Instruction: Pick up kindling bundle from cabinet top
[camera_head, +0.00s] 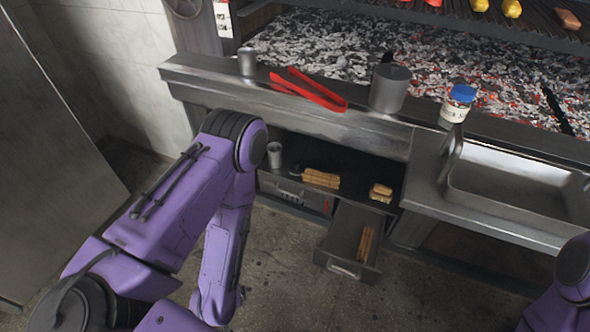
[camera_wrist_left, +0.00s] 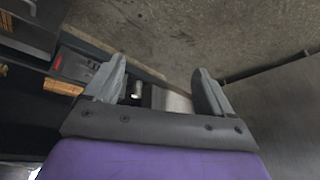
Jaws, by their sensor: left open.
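A kindling bundle (camera_head: 322,178) of tan sticks lies on the low cabinet top (camera_head: 349,187) under the counter. A second, smaller bundle (camera_head: 381,192) lies to its right. More sticks (camera_head: 365,243) lie in the pulled-out drawer (camera_head: 345,244). In the left wrist view, a tan bundle (camera_wrist_left: 62,86) shows at the left, outside my fingers. My left gripper (camera_wrist_left: 157,84) is open, with nothing held between its fingers. A small metal part shows beyond them; I cannot tell what it is. In the head view my left arm hides the gripper. My right gripper is out of view.
A metal cup (camera_head: 274,155) stands left on the cabinet top. The counter above holds red tongs (camera_head: 308,88), a grey pot (camera_head: 389,88) and a blue-lidded jar (camera_head: 457,104). The open drawer juts over the floor. Floor before the cabinet is clear.

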